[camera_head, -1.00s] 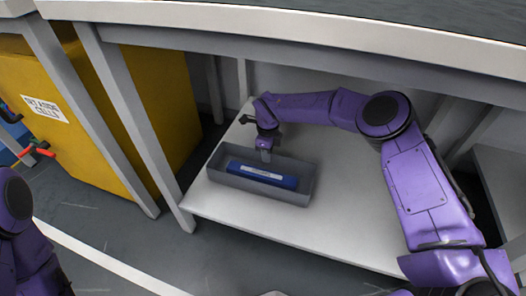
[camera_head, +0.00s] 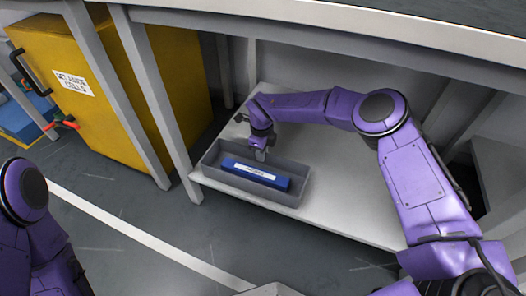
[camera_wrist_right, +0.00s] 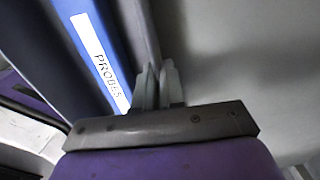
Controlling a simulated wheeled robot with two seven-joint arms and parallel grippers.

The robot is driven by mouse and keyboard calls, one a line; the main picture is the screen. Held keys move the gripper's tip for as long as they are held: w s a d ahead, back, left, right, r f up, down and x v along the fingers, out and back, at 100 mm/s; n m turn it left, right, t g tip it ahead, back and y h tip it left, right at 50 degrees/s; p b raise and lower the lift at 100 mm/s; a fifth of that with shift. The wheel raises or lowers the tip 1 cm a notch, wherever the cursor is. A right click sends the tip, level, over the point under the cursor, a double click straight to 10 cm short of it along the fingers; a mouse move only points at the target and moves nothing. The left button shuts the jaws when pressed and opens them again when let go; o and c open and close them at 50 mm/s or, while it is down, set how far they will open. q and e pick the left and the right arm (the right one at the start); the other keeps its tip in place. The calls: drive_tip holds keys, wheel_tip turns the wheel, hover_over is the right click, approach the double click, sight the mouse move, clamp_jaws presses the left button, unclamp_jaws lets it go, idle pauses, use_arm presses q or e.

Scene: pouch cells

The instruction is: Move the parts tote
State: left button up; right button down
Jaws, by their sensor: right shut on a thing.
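The parts tote is a long, open grey box (camera_head: 297,191) on the low shelf under the bench. It lies close along the shelf's front edge. A blue case (camera_head: 281,183) with a white label lies inside it. My right gripper (camera_head: 260,155) comes from above and is shut on the tote's back wall. In the right wrist view the two fingers (camera_wrist_right: 158,86) pinch a grey wall beside the blue case. My left arm shows at the lower left, but its gripper is out of the picture.
The pale shelf (camera_head: 345,200) is clear to the right of the tote. A grey leg (camera_head: 150,95) stands just left of it. A yellow cabinet (camera_head: 110,120) is further left. The bench top (camera_head: 340,30) hangs above. Open floor (camera_head: 150,205) lies in front.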

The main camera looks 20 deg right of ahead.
drive_tip(key=shift+a, duration=0.2)
drive_tip(key=c, duration=1.1)
unclamp_jaws()
drive_tip(key=shift+w, duration=0.1)
drive_tip(key=shift+c, duration=0.2)
drive_tip(key=shift+r, duration=0.1)
